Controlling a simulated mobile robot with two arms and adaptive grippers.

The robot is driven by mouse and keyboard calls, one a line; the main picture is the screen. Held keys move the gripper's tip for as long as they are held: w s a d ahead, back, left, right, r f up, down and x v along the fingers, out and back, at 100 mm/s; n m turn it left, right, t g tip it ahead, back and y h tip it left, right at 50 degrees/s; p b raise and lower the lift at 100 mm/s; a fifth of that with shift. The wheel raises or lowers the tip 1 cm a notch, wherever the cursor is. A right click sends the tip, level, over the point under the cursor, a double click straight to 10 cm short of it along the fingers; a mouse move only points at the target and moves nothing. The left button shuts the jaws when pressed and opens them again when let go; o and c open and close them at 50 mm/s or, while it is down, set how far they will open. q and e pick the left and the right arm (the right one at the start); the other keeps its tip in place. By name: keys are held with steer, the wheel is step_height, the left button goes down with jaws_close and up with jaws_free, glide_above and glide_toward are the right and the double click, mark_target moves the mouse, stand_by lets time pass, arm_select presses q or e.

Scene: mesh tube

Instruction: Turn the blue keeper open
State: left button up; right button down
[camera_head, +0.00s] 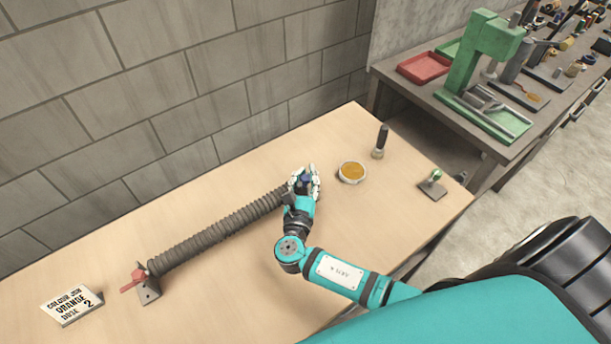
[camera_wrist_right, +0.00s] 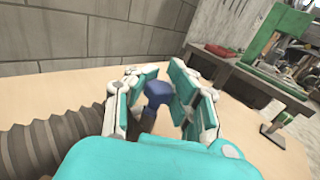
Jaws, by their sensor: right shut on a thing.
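The blue keeper (camera_wrist_right: 158,92) shows between the fingers of my right gripper (camera_wrist_right: 160,85) in the right wrist view. In the head view the right gripper (camera_head: 304,180) is at the right end of the grey ribbed mesh tube (camera_head: 220,228), shut on the keeper, of which only a little dark blue shows. The tube lies along the table and also shows at the left of the right wrist view (camera_wrist_right: 40,145). Its left end meets a red keeper (camera_head: 133,279) on a grey bracket (camera_head: 148,291). My left gripper is not in view.
A block wall runs behind. A bench with a green press (camera_head: 480,55) stands at the right.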

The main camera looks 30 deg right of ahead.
steer(key=shift+s+a+f, duration=0.15)
steer(key=shift+a+f, duration=0.05)
steer(key=shift+f, duration=0.1)
steer(key=shift+m+g+h, duration=0.3)
steer(key=shift+g, duration=0.1)
steer(key=shift+f+m+g+h+b, duration=0.1)
steer(key=shift+m+g+h+b, duration=0.4)
steer(key=shift+m+g+h, duration=0.45)
steer(key=shift+s+m+g+h+b, duration=0.1)
steer(key=shift+m+g+h+b, duration=0.3)
steer(key=shift+m+g+h, duration=0.65)
steer(key=shift+s+m+g+h+b, duration=0.1)
steer(key=shift+m+g+h+b, duration=0.5)
steer(key=shift+g, duration=1)
steer(key=shift+m, duration=0.3)
steer(key=c, duration=1.1)
jaws_free()
steer(key=shift+w+a+r, duration=0.1)
steer(key=shift+r, duration=0.2)
steer(key=shift+r, duration=0.1)
